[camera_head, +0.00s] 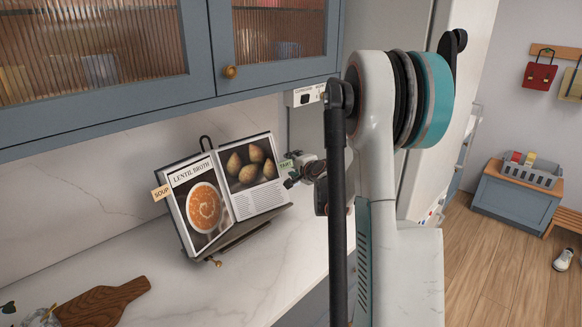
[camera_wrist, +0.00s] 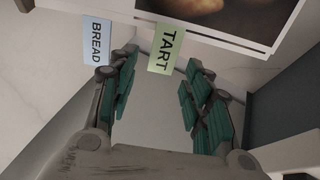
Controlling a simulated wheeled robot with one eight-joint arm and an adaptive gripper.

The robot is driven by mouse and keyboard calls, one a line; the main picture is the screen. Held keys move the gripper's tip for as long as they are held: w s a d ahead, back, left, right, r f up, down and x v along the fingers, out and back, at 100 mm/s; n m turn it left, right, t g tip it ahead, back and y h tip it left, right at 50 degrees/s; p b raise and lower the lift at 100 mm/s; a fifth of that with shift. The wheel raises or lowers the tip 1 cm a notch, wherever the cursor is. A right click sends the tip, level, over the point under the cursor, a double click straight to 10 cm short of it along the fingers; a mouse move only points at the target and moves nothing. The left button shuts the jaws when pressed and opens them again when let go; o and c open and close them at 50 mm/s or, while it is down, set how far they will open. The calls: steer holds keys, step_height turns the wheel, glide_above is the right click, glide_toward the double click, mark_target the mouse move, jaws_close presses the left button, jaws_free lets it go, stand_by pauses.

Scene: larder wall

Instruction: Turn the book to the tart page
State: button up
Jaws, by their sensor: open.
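The open book (camera_head: 235,181) rests on a dark stand (camera_head: 243,232) on the counter. Its left page (camera_head: 203,203) reads "LENTIL BROTH" with a bowl of orange soup. Its right page (camera_head: 252,168) pictures several roundish brown fruits above text. A tan "SOUP" tab (camera_head: 161,193) sticks out at the left edge. A green "TART" tab (camera_head: 285,164) sticks out at the right edge. In the wrist view, the TART tab (camera_wrist: 166,49) lies at the far end of the gap between my open fingers (camera_wrist: 160,75). A blue "BREAD" tab (camera_wrist: 97,40) is beside the left finger. My gripper (camera_head: 291,180) is right of the book.
Blue wall cabinets (camera_head: 150,75) with ribbed glass hang above the book. A wooden board (camera_head: 100,303) lies on the counter at front left. The pale counter (camera_head: 165,270) between board and stand is clear.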

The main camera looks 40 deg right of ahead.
mark_target(291, 163)
steer(key=shift+x, duration=1.7)
steer(key=c, duration=0.8)
steer(key=shift+c, duration=0.2)
steer(key=shift+s, duration=0.1)
